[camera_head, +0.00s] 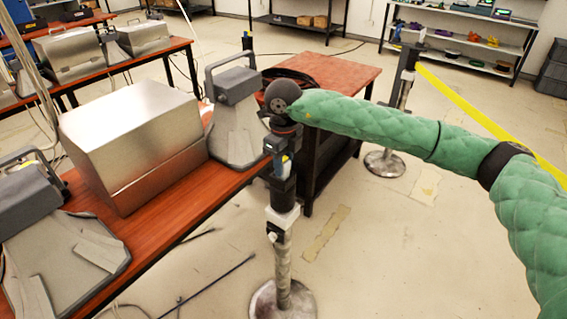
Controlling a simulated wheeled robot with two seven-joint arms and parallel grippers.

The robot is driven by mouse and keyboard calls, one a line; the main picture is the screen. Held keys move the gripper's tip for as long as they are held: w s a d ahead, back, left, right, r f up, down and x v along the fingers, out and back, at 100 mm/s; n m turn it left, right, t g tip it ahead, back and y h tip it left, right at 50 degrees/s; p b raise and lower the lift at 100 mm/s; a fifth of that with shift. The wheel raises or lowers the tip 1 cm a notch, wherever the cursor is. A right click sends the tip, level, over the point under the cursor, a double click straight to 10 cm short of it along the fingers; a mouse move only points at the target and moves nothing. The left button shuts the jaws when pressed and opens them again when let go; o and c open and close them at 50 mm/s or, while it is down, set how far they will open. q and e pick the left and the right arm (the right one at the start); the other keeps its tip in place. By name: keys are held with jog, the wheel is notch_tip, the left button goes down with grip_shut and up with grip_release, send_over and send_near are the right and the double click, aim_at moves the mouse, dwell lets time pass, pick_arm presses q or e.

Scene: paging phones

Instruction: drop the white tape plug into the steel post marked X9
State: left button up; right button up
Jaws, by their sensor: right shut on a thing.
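My right gripper (283,192) hangs straight down from the green-sleeved arm, over the near steel post (283,262). It is shut on the white tape plug (284,216), a pale block that shows just below the dark fingers. The plug is in line with the top of the post; I cannot tell whether it is in the post or just above it. A small white label shows near the post's top, too small to read, so I cannot confirm X9. My left gripper is out of view.
Another post (402,97) with yellow tape (480,118) stands behind at the right. A red-topped table (345,78) is just behind the near post. An orange-brown bench (150,232) with a metal box (130,135) is at the left. Cables lie on the floor.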

jog(key=shift+r, duration=0.8)
jog(key=shift+b, duration=0.55)
dwell(0.6)
jog(key=shift+f+b, duration=0.75)
jog(key=shift+f, duration=0.15)
dwell(0.4)
jog(key=o, duration=0.7)
jog(key=shift+r, duration=0.15)
notch_tip(320, 180, up, 11)
jog(key=p, duration=0.1)
jog(key=shift+p, duration=0.4)
dwell(0.4)
dwell(0.3)
